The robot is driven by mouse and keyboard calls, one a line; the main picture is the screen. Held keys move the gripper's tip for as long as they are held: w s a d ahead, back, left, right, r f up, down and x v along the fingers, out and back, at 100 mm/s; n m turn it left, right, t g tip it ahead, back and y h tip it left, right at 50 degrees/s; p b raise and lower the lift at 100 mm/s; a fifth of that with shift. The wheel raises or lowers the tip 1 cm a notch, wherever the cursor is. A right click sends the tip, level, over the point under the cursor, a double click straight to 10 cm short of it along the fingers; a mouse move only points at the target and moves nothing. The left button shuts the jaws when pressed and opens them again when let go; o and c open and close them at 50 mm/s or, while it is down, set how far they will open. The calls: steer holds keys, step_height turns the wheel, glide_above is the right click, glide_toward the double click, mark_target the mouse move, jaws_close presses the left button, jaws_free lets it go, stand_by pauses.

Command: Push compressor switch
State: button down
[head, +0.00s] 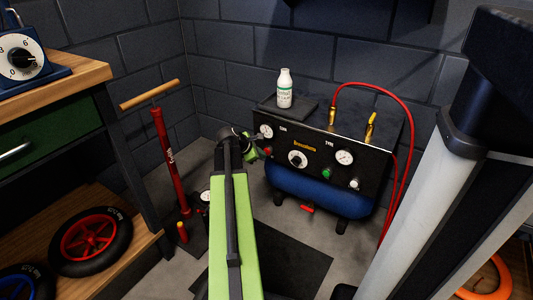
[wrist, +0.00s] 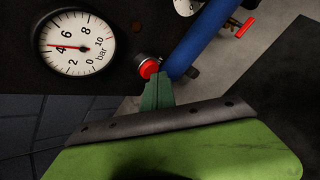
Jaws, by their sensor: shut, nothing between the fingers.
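The compressor (head: 320,190) stands against the back wall, with a black front panel over a blue tank. A red round button (wrist: 148,67) sits near a pressure gauge (wrist: 76,43) in the wrist view. In the head view the red button (head: 267,151) shows below the left gauge (head: 265,131). My gripper (wrist: 158,88) is shut and empty, its green fingertips right beside the red button; I cannot tell whether they touch it. In the head view my gripper (head: 254,150) is at the panel's left end. A green button (head: 326,173) sits further right on the panel.
A white bottle (head: 284,88) stands on the compressor. A red hose (head: 411,130) loops down its right side. A red floor pump (head: 165,155) stands left of my arm. A wooden bench (head: 75,78) with wheels below is at the left.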

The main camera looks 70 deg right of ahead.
steer(key=shift+s+d+f, duration=0.1)
steer(key=shift+d+f, duration=0.15)
steer(key=shift+d, duration=0.1)
stand_by(0.3)
steer(key=shift+a, duration=0.55)
steer(key=w+a, duration=0.1)
steer(key=a, duration=0.4)
steer(key=shift+w+a, duration=0.4)
stand_by(0.3)
